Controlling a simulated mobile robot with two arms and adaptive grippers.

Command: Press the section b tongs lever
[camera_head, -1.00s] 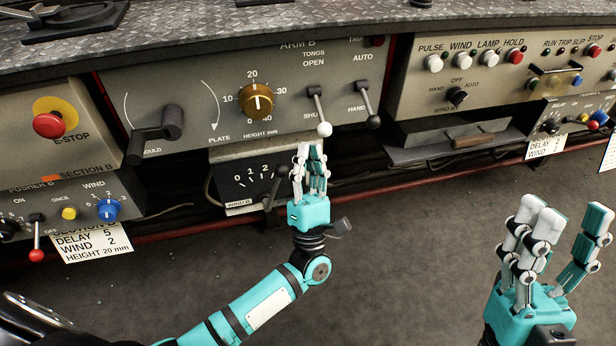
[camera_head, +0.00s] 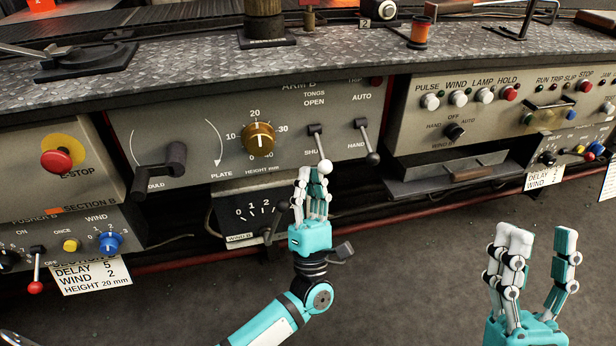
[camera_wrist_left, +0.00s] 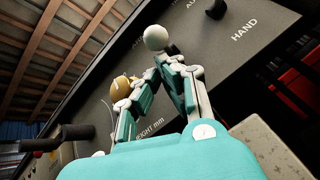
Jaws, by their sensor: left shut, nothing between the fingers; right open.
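The tongs lever (camera_head: 320,148) is on the ARM B panel, labelled TONGS OPEN above and SHUT below. My right gripper (camera_head: 538,236) is open and empty, in front of the console at the right.
Beside the tongs lever stands the AUTO/HAND lever (camera_head: 367,140) with a dark knob. A brass height dial (camera_head: 259,139) and a crank handle (camera_head: 160,170) are to the left. The floor (camera_head: 420,270) in front is clear.

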